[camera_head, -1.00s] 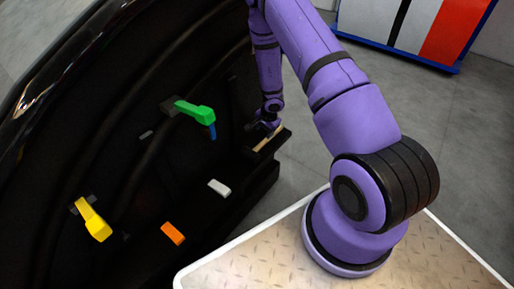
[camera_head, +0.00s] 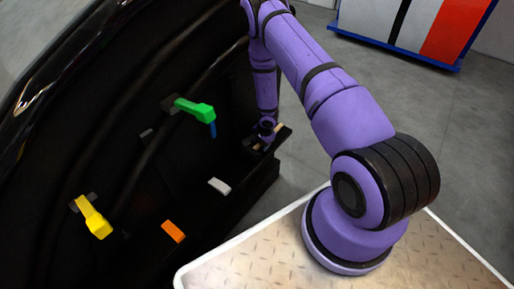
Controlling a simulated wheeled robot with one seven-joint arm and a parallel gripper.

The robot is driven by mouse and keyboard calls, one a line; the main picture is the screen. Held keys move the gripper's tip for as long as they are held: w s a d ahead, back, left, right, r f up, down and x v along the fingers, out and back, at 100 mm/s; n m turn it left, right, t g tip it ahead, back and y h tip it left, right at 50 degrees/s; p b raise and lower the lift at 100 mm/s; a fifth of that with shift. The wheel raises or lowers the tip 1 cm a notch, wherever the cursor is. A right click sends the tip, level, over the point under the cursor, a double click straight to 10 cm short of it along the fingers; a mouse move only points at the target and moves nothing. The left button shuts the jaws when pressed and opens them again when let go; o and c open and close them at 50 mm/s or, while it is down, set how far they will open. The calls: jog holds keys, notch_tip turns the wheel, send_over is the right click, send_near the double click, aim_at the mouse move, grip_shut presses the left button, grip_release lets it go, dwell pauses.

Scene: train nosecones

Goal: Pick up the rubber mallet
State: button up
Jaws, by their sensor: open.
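A dark shelf or tray (camera_head: 284,133) juts out at the right end of the black nosecone shell. A thin tan strip, probably the wooden handle of the rubber mallet (camera_head: 254,146), shows on it; the mallet's head cannot be made out against the dark. My gripper (camera_head: 258,143) points down at this tray, right over the tan strip, and covers part of it. It is open; its fingers are small and dark, and I cannot tell whether they touch the mallet.
The black shell (camera_head: 110,130) carries a green handle (camera_head: 195,109), a yellow handle (camera_head: 95,219), an orange block (camera_head: 173,231), a white block (camera_head: 219,186) and a small blue piece (camera_head: 213,130). A striped panel (camera_head: 405,25) stands behind. Grey floor (camera_head: 310,150) is clear.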

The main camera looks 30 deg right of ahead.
grip_shut()
jog(key=shift+r, duration=0.1)
jog(key=shift+r, duration=0.45)
notch_tip(320, 180, up, 3)
jog(key=shift+s+f, duration=0.1)
jog(key=shift+f, duration=0.05)
jog(key=s+a+r, duration=0.1)
jog(key=s+a, duration=0.1)
jog(key=s, duration=1.3)
jog(key=shift+s+r, duration=0.15)
jog(key=shift+s, duration=0.2)
